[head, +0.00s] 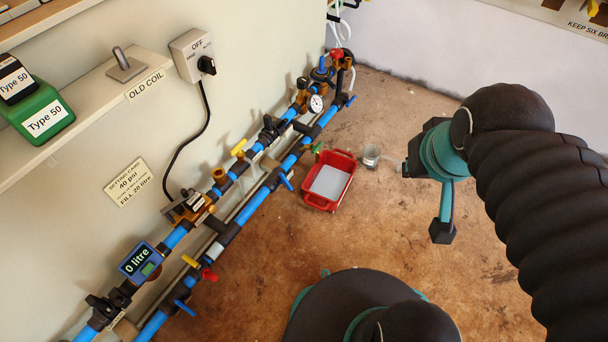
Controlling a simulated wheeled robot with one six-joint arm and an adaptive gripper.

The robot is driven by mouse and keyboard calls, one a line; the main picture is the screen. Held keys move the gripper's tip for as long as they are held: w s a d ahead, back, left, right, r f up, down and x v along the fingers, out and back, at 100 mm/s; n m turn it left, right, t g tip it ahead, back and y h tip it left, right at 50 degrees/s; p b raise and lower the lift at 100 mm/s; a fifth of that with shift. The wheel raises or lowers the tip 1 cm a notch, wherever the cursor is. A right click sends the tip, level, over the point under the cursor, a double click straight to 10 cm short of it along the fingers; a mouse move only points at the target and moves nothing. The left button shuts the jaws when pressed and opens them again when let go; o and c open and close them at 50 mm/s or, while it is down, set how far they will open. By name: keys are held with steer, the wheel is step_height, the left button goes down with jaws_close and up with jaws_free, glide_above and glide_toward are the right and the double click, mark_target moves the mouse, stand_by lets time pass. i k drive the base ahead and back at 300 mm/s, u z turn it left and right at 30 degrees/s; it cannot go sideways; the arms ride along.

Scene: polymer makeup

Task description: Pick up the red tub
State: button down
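The red tub (319,201) is a small rectangular tray-like container on the brown floor, just right of the pipework. It is upright, and its inside shows a flat pale grey-white surface; I cannot tell whether this is contents or a lining. My gripper (430,185) is at the end of my black ribbed arm, right of the tub and apart from it. Only teal and black parts show there. Nothing is seen held.
A small grey cup (371,156) stands close to the tub's right. Blue pipes (255,202) with valves run along the wall at left. A shelf (100,95) holds a green "Type 50" block (40,115). The floor right of the tub is mostly clear.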

mark_target(324, 187)
steer(key=u, duration=0.25)
steer(key=k, duration=1.1)
steer(key=z, duration=0.7)
